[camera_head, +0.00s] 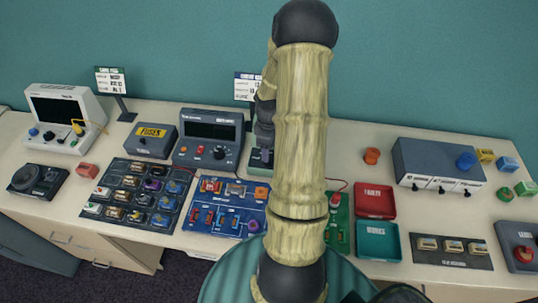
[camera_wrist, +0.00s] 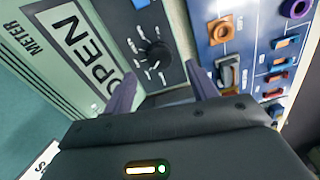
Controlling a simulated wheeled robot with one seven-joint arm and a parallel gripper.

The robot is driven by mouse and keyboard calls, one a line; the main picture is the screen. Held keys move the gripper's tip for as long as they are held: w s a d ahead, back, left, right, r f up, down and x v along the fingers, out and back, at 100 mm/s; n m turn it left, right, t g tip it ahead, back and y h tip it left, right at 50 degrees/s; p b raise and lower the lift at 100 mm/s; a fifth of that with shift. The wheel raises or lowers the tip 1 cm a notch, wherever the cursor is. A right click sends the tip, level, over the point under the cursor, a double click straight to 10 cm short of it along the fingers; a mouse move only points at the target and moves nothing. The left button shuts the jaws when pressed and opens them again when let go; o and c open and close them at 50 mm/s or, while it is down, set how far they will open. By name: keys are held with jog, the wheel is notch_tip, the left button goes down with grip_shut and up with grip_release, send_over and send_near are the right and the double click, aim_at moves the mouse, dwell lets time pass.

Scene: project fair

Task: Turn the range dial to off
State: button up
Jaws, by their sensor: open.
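The range dial (camera_wrist: 155,53) is a round black knob on a dark panel, ringed by small white labels too small to read. The panel belongs to a pale green meter (camera_wrist: 50,55) marked METER and OPEN. My gripper (camera_wrist: 160,88) is open and empty; its fingertips point toward the dial, one to each side in the wrist view, and look apart from it. In the head view the meter (camera_head: 255,170) is largely behind my arm, and my gripper (camera_head: 266,155) is partly hidden in front of it. The dial cannot be made out there, and its pointer setting cannot be told.
A dark instrument (camera_head: 210,128) stands to the left. A red tray (camera_head: 376,188) and teal tray (camera_head: 377,228) lie to the right.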

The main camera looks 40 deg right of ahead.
notch_tip(320, 180, down, 5)
jog(key=shift+r+p, duration=0.1)
jog(key=shift+p, duration=0.2)
jog(key=c, duration=1)
